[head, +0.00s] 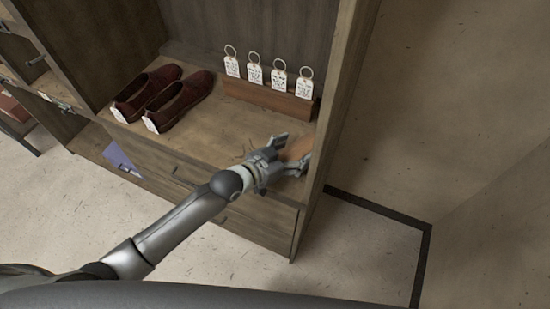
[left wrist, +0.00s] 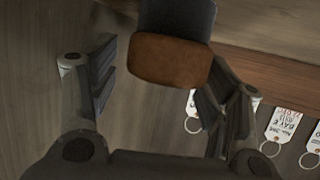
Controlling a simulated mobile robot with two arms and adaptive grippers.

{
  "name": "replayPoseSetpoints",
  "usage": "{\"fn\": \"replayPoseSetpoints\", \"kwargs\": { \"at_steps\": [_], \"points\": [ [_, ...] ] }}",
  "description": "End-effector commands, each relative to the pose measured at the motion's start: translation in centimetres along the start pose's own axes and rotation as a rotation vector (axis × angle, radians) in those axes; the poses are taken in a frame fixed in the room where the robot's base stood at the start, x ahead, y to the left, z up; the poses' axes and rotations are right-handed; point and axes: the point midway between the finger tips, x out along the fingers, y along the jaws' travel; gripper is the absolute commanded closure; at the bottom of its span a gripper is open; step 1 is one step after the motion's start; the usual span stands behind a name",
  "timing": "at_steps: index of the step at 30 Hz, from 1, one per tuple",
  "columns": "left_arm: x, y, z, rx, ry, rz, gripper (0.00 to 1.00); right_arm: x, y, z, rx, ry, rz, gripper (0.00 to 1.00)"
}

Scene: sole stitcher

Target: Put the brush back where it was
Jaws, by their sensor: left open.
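The brush shows as a brown block with a dark part (left wrist: 168,62) in the left wrist view, at the top between my fingers. In the head view its brown part (head: 298,149) shows at the right front of the cabinet shelf, partly hidden by my left gripper (head: 285,155). My left gripper is open, and its fingers (left wrist: 163,85) stand on either side of the brush's near end. The right finger is close to the brush; I cannot tell whether it touches. My right gripper is not in view.
A wooden rack with several white tags on rings (head: 267,97) stands behind the brush. Dark red shoes (head: 165,94) sit at the left of the shelf (head: 215,135). The cabinet's right side wall (head: 335,90) is close to my gripper. The shelf's middle is clear.

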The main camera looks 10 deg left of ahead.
Motion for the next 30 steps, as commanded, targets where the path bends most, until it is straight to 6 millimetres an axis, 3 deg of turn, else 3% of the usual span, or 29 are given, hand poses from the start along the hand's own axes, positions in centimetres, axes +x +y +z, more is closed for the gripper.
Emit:
{"fn": "replayPoseSetpoints", "kwargs": {
  "at_steps": [16, 21, 30],
  "points": [
    [-9.4, 0.0, 0.1, 0.001, -0.002, 0.000, 0.29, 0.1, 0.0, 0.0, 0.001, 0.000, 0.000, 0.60],
    [-10.7, 0.0, 0.0, 0.000, 0.000, 0.000, 0.29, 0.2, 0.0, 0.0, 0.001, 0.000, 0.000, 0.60],
    [-10.9, 0.0, -0.1, 0.000, 0.001, 0.000, 0.29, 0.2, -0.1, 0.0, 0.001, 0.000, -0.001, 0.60]
  ]
}}
